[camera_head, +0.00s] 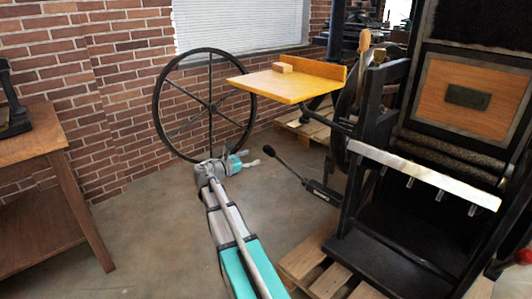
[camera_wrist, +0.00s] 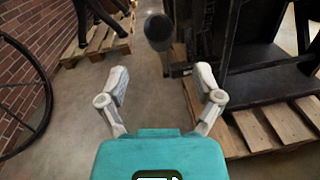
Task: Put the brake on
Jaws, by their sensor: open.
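The brake lever is a thin black rod with a dark rounded knob (camera_head: 268,150), slanting up and left from a small labelled bracket (camera_head: 322,191) low on the side of the press. In the wrist view its knob (camera_wrist: 158,29) shows end-on, ahead of my fingers and roughly centred between them. My gripper (camera_head: 249,159) is open and empty, just left of the knob in the head view and apart from it. In the wrist view my gripper (camera_wrist: 162,78) has its two pale fingers spread wide. The rod is mostly hidden behind the knob in that view.
The black press (camera_head: 385,235) stands on a wooden pallet (camera_head: 300,262) at right. A yellow board (camera_head: 290,85) juts out above the lever. A large spoked wheel (camera_head: 157,105) stands by the brick wall, behind my gripper. A wooden table (camera_head: 40,150) is at left; the floor between is clear.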

